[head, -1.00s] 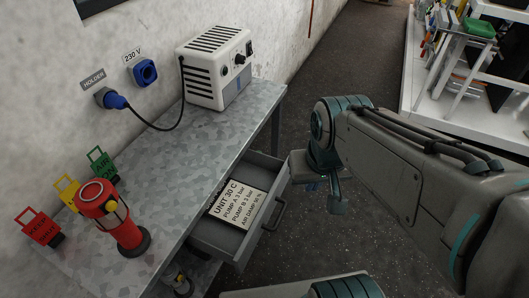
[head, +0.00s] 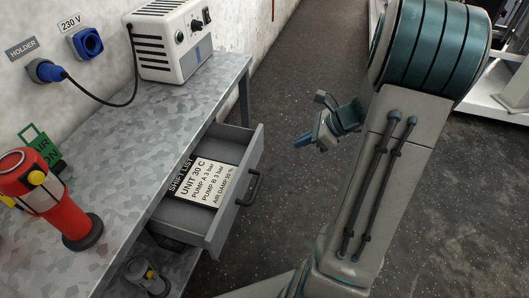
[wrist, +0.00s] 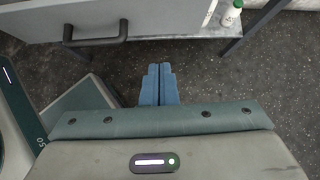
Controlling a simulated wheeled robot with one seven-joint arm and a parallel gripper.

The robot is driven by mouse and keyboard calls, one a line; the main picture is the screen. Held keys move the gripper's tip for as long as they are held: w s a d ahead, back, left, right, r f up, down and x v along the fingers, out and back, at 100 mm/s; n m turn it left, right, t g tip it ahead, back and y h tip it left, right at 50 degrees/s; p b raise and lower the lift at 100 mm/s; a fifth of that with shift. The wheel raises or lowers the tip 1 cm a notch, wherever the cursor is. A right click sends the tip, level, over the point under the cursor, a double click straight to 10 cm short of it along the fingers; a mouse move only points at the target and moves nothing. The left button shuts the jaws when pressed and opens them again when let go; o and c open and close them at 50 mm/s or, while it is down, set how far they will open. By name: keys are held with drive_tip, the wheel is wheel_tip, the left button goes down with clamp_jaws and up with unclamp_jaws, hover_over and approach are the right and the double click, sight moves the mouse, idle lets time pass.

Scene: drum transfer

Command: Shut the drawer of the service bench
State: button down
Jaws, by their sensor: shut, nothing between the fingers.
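The grey drawer (head: 228,205) of the service bench (head: 150,108) stands pulled out, with a printed shift list card (head: 207,182) lying in it. Its dark bar handle (head: 250,188) is on the front face. In the wrist view the drawer front (wrist: 160,14) and handle (wrist: 95,38) are at the top. My gripper (head: 298,143) is to the right of the drawer, apart from it. Its blue fingers (wrist: 159,72) are shut together with nothing between them, pointing toward the drawer front below and right of the handle in the wrist view.
On the bench stand a red lamp-like device (head: 45,195) and a white power unit (head: 172,42); a blue plug (head: 45,71) sits in the wall. A lower shelf holds a small item (head: 147,275). Speckled floor (head: 290,90) is open right of the bench.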

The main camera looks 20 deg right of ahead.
drive_tip(key=shift+m, duration=0.3)
drive_tip(key=b+x, duration=0.1)
drive_tip(key=x, duration=0.3)
drive_tip(key=w+r+x, duration=0.1)
drive_tip(key=x, duration=0.3)
drive_tip(key=a+b+x, duration=0.1)
drive_tip(key=x, duration=0.3)
drive_tip(key=shift+w+a+b, duration=0.2)
drive_tip(key=shift+w+b, duration=0.1)
drive_tip(key=shift+w, duration=0.15)
drive_tip(key=shift+a+r, duration=0.1)
